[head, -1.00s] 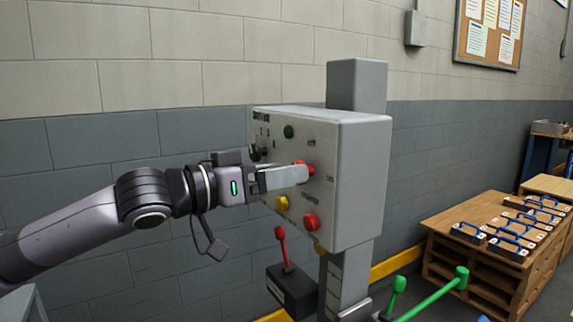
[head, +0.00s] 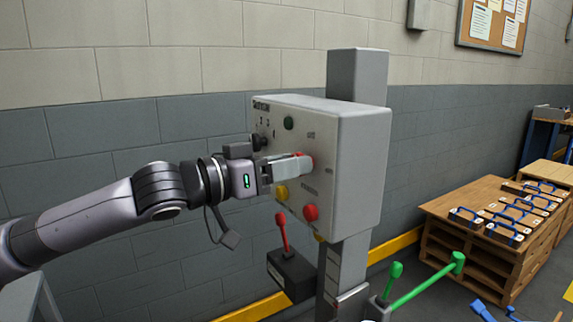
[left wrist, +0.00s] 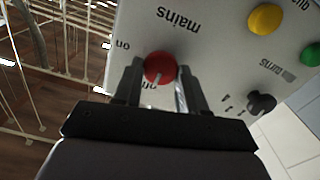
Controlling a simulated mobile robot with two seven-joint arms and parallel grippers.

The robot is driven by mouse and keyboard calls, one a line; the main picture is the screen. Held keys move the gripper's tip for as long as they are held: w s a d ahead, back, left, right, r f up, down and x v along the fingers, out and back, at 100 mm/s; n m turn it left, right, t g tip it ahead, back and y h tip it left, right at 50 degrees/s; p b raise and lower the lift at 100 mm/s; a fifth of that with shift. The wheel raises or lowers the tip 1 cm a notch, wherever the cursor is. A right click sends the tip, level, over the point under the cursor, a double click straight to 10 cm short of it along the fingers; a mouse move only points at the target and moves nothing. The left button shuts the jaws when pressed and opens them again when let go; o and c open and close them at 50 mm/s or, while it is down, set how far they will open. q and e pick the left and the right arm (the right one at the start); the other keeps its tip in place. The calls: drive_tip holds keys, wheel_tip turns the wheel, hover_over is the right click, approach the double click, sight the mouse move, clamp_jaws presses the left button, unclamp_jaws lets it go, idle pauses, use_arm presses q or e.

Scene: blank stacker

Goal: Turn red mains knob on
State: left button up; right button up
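The red mains knob (left wrist: 160,68) is on the grey panel's face, with "mains", "on" and "off" printed around it upside down in the left wrist view. The knob's pale pointer line is toward the "off" label. My left gripper (left wrist: 161,72) has one finger on each side of the knob, close against it, and appears shut on it. In the head view, the left gripper (head: 306,161) reaches the panel from the left and hides most of the red mains knob (head: 299,155). My right gripper is not in view.
The control box (head: 345,185) stands on a grey post. A red lever (head: 282,232) stands below. Green levers (head: 430,279) are at lower right.

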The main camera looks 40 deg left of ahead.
use_arm(q)
drive_tip(key=shift+c, duration=0.7)
drive_tip(key=shift+m, duration=0.3)
drive_tip(key=m+p, duration=0.1)
drive_tip(key=m, duration=0.7)
drive_tip(key=m+p, duration=0.1)
drive_tip(key=m, duration=0.8)
drive_tip(key=shift+s+d+f+p, duration=0.1)
drive_tip(key=shift+d+p, duration=0.05)
drive_tip(key=shift+p, duration=0.25)
drive_tip(key=shift+m, duration=0.3)
